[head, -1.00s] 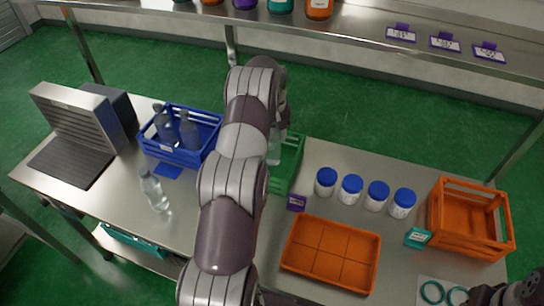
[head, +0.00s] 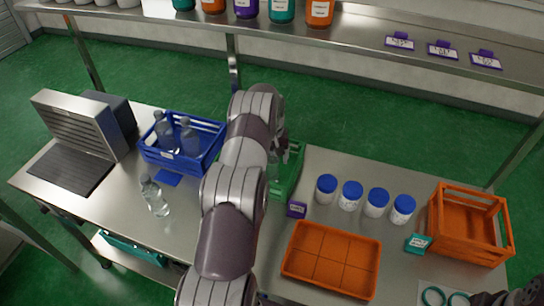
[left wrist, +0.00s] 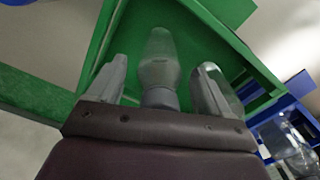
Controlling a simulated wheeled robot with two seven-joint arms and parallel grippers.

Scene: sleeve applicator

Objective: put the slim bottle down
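In the head view the green crate (head: 287,178) is partly hidden behind my left arm, and the gripper is mostly hidden too. Whether the bottle rests on the crate floor cannot be told. My right gripper (head: 505,298) is only partly in view at the bottom right corner.
A blue crate (head: 205,162) with bottles stands left of the green one. A clear bottle (head: 154,197) stands in front of it. Several blue-capped jars (head: 350,195), an orange tray (head: 330,260) and an orange crate (head: 468,228) are on the right. A shelf (head: 380,38) runs above.

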